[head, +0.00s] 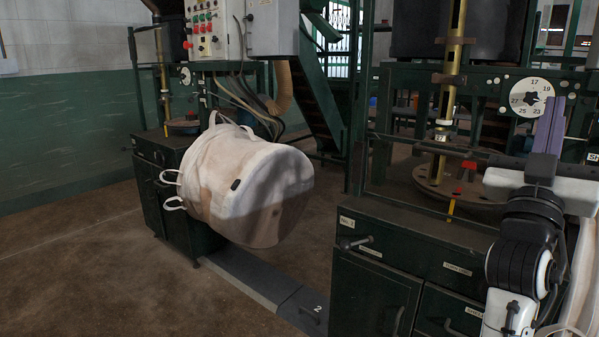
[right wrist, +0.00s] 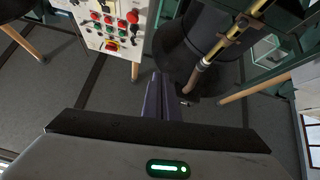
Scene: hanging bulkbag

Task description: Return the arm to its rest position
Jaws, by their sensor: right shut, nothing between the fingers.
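My right arm comes in at the right edge of the head view, raised in front of the machine. Its right gripper (head: 549,125) has purple fingers that point up and lie together, with nothing between them. In the right wrist view the same gripper (right wrist: 162,98) shows its fingers side by side and shut. The white bulk bag (head: 245,185) hangs tilted at the left machine, well apart from my right gripper. Its loops show at the top and left side. My left gripper is not in view.
A dark green cabinet (head: 395,270) with handles stands just left of my right arm. A round numbered dial (head: 531,97) is close behind the gripper. A brass post (head: 444,110) rises behind the cabinet. A control panel (head: 208,30) with buttons is above the bag. Brown floor (head: 100,260) at left is clear.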

